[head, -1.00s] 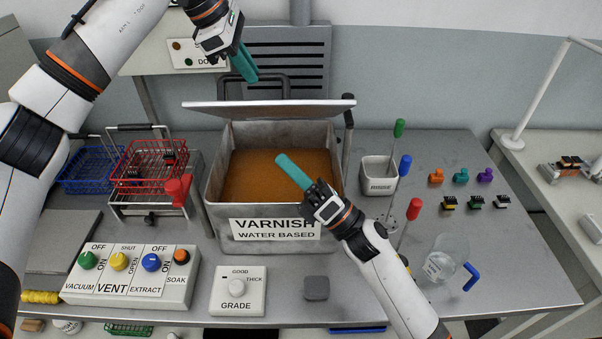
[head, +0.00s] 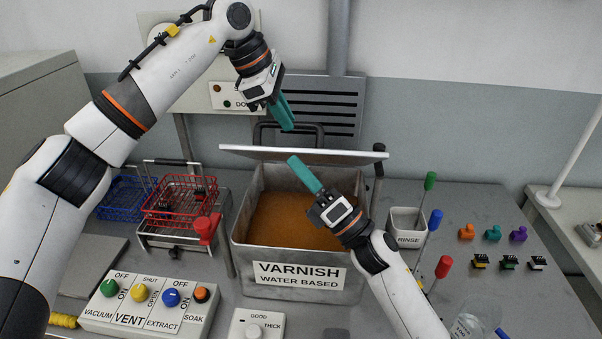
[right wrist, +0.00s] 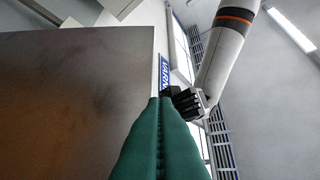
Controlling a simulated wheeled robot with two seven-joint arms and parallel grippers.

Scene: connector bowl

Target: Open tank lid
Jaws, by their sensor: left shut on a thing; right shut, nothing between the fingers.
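The varnish tank (head: 297,276) is a grey metal box, open at the top toward me, with brown liquid inside. Its flat lid (head: 345,157) stands raised and tilted at the back of the tank. My left gripper (head: 288,127), with green fingers, is shut on the lid's dark bar handle (head: 318,132) behind the lid. My right gripper (head: 293,161) is shut and empty, its green fingertips at the lid's front edge above the opening. In the right wrist view the closed fingers (right wrist: 160,105) lie beside the lid's brown underside (right wrist: 75,95); contact is unclear.
Red (head: 180,203) and blue (head: 118,200) wire baskets stand left of the tank. A control box (head: 150,305) and grade dial (head: 255,326) lie in front. The rinse cup (head: 405,226), screwdriver-like tools and small connectors (head: 492,234) are to the right.

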